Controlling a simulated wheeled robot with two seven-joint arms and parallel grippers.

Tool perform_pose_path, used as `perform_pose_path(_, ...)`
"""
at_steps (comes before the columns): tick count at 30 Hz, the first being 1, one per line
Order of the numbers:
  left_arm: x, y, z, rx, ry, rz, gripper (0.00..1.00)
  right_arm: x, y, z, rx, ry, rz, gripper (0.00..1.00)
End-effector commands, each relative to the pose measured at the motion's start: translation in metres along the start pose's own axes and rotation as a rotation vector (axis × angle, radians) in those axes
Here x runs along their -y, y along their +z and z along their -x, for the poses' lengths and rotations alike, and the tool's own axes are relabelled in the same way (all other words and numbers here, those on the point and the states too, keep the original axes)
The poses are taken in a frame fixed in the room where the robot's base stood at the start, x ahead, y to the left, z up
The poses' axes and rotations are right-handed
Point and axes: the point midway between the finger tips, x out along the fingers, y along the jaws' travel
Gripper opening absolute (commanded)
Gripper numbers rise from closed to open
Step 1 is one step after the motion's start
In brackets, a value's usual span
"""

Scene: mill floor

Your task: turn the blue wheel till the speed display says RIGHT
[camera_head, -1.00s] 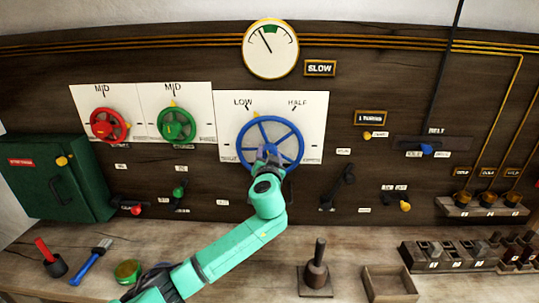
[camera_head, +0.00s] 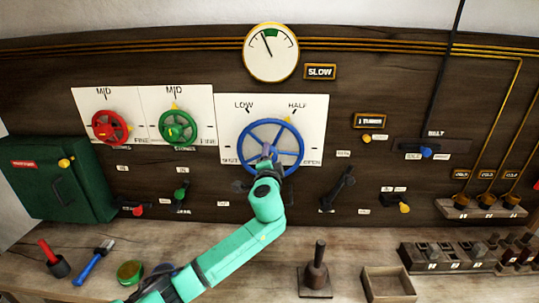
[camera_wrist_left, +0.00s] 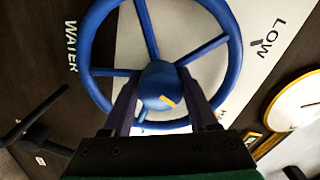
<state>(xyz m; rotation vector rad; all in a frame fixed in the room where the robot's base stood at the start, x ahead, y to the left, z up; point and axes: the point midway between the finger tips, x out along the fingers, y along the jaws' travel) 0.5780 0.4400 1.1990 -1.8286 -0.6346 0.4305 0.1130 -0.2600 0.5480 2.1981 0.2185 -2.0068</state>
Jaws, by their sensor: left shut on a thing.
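The blue wheel (camera_head: 302,146) is on a white plate (camera_head: 226,112) marked LOW and HALF at the top, with OPEN at lower right. Its yellow rim mark is at upper right, near HALF. My left gripper (camera_head: 267,153) is shut on the wheel's hub; in the left wrist view its two fingers (camera_wrist_left: 160,92) stand either side of the blue hub (camera_wrist_left: 158,78). The speed display (camera_head: 320,72) reads SLOW. The dial (camera_head: 270,53) above has its needle just left of the green band. My right gripper is not in view.
A red wheel (camera_head: 109,127) and a green wheel (camera_head: 177,127) are to the left. A dark lever (camera_head: 340,188) is right of the wheel. A green box (camera_head: 60,185) is at far left. Below, the bench holds a dark-handled stamp (camera_head: 316,273) and an open wooden tray (camera_head: 390,286).

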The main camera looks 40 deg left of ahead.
Motion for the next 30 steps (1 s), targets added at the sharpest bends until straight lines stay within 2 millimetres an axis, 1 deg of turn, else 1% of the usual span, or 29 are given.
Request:
perform_pose_path(9, -0.0010, 0.0002, 0.0001, -0.001, 0.002, -0.077, 0.04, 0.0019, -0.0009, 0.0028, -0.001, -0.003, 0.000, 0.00)
perform_pose_path(21, -0.0015, 0.0002, 0.0001, -0.001, 0.002, -0.081, 0.04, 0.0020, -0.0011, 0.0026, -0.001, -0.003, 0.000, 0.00)
perform_pose_path(22, -0.0015, 0.0002, 0.0001, -0.001, 0.002, -0.081, 0.71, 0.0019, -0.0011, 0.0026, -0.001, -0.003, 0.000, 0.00)
perform_pose_path(23, -0.0015, 0.0001, 0.0001, -0.001, 0.002, -0.081, 0.82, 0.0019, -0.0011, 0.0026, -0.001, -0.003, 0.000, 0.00)
perform_pose_path(24, -0.0014, 0.0001, 0.0001, -0.001, 0.002, -0.080, 0.89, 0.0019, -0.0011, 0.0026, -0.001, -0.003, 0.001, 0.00)
perform_pose_path(30, -0.0008, 0.0000, 0.0000, -0.001, 0.001, -0.080, 0.89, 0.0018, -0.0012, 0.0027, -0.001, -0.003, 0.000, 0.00)
